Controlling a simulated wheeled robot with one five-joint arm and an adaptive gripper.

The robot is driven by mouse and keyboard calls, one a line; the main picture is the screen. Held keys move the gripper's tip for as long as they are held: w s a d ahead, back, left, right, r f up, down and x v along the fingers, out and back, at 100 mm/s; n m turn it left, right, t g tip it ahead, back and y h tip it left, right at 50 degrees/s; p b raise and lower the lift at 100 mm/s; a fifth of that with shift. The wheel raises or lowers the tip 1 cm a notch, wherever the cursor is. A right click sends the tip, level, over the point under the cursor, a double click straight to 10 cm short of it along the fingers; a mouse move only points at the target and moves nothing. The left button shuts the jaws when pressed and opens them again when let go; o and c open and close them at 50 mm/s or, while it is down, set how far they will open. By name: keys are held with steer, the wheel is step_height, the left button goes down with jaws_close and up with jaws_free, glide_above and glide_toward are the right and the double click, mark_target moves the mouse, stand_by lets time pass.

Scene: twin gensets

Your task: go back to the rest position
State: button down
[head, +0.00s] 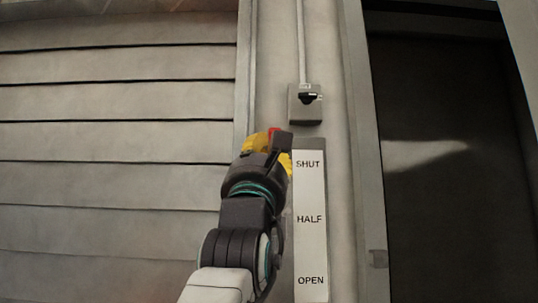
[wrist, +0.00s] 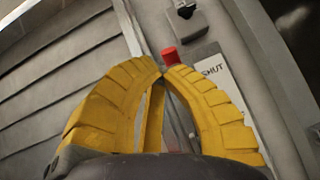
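My gripper (head: 268,145) is in front of the wall, at the upper left of a label plate marked SHUT, HALF and OPEN (head: 310,240). In the wrist view its two yellow fingers (wrist: 160,72) meet at the tips, with an empty gap lower down between them. A red knob (wrist: 170,56) shows just beyond the fingertips, near the SHUT end of the plate. In the head view a bit of the red knob (head: 273,130) shows above the gripper. Whether the fingertips touch the knob I cannot tell. The rest of the knob's mount is hidden.
A grey switch box (head: 305,104) with a black rotary handle and a conduit sits above the plate. Grey louvre slats (head: 110,150) fill the left. A dark recessed opening (head: 440,200) lies to the right.

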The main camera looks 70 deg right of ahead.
steer(key=shift+s+a, duration=0.25)
steer(key=shift+a, duration=1.05)
